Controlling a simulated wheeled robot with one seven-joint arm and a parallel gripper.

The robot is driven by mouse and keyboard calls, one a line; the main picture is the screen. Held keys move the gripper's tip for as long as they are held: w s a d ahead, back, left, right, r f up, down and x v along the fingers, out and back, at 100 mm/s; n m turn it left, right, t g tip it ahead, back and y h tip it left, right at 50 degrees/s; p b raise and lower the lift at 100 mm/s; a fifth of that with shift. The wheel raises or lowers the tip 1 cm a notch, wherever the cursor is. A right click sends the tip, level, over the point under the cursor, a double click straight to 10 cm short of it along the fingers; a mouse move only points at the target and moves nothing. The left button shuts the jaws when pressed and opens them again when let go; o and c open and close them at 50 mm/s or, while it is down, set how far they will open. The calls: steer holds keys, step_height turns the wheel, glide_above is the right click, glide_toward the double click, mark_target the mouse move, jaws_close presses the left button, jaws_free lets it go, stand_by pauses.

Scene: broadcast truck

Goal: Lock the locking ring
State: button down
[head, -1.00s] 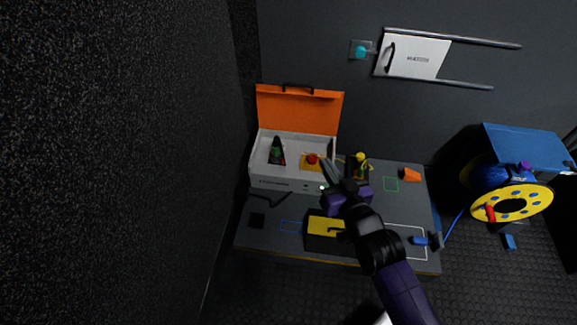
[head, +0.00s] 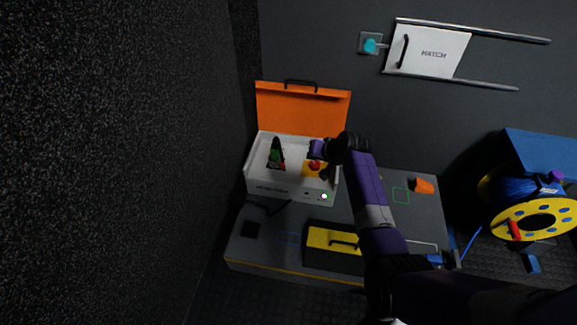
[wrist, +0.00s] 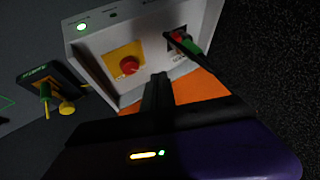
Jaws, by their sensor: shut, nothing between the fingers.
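No part can be told for certain as the locking ring. In the open white case (head: 262,186), a red round knob (head: 314,165) sits on a yellow plate, and a black lever-like part (head: 276,153) with red and green stands to its left. In the wrist view the red knob (wrist: 129,66) is just left of my gripper (wrist: 160,77), and the red, green and black part (wrist: 186,43) is beyond it to the right. My gripper is shut and empty, above the case near its orange lid (wrist: 202,112); contact cannot be told. The head view hides its fingertips.
A black fixture (wrist: 52,88) with yellow parts stands beside the case; my arm hides it in the head view. A yellow-topped box (head: 330,240), an orange block (head: 424,186) and a cable reel (head: 535,220) are near. A green light (head: 324,196) shows on the case.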

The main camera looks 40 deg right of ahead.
steer(key=shift+s+a+f+g+y, duration=0.3)
steer(key=shift+s+a+f+y, duration=0.25)
steer(key=shift+a+f, duration=0.25)
steer(key=b+x, duration=0.6)
steer(key=x, duration=0.3)
steer(key=shift+f, duration=0.3)
steer(key=w+b, duration=0.1)
steer(key=w+a+b, duration=0.1)
steer(key=w, duration=0.1)
steer(key=shift+a+f, duration=0.15)
steer(key=shift+a, duration=0.05)
steer(key=shift+w+a, duration=0.35)
steer(key=shift+w, duration=0.1)
